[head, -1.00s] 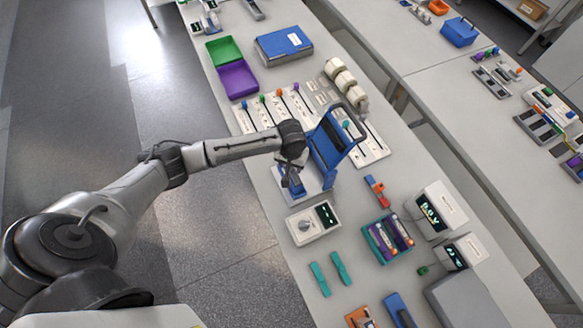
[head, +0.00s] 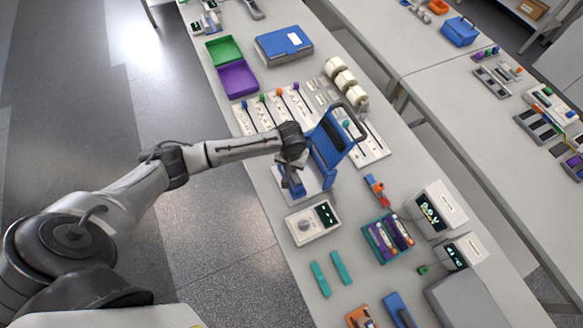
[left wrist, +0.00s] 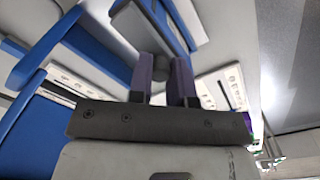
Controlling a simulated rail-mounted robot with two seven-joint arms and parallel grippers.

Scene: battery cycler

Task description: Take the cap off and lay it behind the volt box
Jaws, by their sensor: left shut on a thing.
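My left gripper (head: 292,172) is over the white base of a blue fixture (head: 329,146) with a raised, tilted frame and handle. In the left wrist view its two dark fingers (left wrist: 163,82) are shut on a small dark round piece (left wrist: 160,68). I cannot tell for sure whether this piece is the cap, or whether it is apart from the grey block (left wrist: 140,28) beyond it. A white box with a dial and a dark display (head: 313,222), probably the volt box, stands just in front of the fixture. My right gripper is not in view.
Two teal strips (head: 330,273), a teal battery tray (head: 388,238) and white display units (head: 436,209) stand nearby. An orange and blue part (head: 376,188) lies right of the fixture. Slotted boards (head: 275,107) and white rolls (head: 346,83) lie behind it.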

